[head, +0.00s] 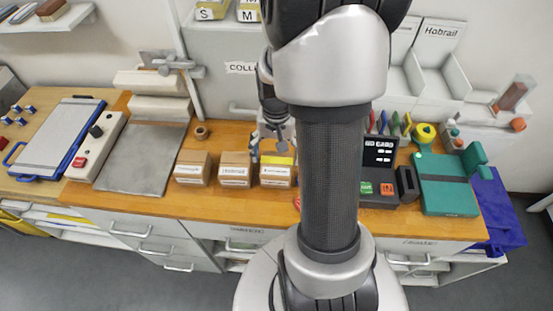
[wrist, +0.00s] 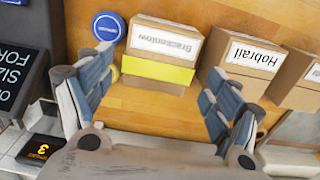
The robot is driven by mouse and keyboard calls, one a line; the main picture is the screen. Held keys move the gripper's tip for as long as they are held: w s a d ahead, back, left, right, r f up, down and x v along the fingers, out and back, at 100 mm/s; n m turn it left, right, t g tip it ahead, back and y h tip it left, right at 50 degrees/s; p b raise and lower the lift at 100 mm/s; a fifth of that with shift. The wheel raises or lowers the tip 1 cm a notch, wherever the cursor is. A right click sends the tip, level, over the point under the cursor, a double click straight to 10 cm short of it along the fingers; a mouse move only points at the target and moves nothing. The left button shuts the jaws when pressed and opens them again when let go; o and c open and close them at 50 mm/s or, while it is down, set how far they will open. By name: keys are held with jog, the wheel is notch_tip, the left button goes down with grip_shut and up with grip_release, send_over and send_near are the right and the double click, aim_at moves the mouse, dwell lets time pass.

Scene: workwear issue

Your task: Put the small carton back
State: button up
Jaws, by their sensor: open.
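Three small brown cartons stand in a row on the wooden counter: a left one (head: 192,168), a middle one (head: 235,169) and a right one (head: 277,171) with a yellow band. In the wrist view the yellow-banded carton (wrist: 162,50) has a label that seems to read Brackenlow, upside down. Beside it is the Hobrail carton (wrist: 243,65), with the third carton (wrist: 297,80) at the right edge. My gripper (head: 272,143) is over the counter by the yellow-banded carton. In the wrist view my gripper (wrist: 158,78) is open and empty, its fingertips spread near that carton.
A white bin labelled Hobrail (head: 440,60) stands at the back right. A dark card terminal (head: 380,155) and a green box (head: 447,185) are on the right. A grey metal plate (head: 140,158) lies left of the cartons. A blue round lid (wrist: 109,27) lies near the banded carton.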

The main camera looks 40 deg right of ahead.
aim_at(276, 163)
jog(key=s+a+r+n+t+p, duration=0.1)
jog(key=a+r+n, duration=0.1)
jog(key=a+r, duration=0.5)
jog(key=a+r+n+t, duration=0.1)
jog(key=a+r+n, duration=0.25)
jog(key=r, duration=0.55)
jog(key=s+a+r+n+t, duration=0.2)
jog(key=s+a+r+n, duration=0.2)
jog(key=s+a, duration=0.4)
jog(key=shift+s+a+r+t, duration=0.15)
jog(key=shift+a+r+t, duration=0.15)
jog(key=shift+a+r, duration=0.6)
jog(key=shift+f+n, duration=0.15)
jog(key=shift+n, duration=0.1)
jog(key=shift+f+b, duration=0.8)
jog(key=shift+b, duration=0.05)
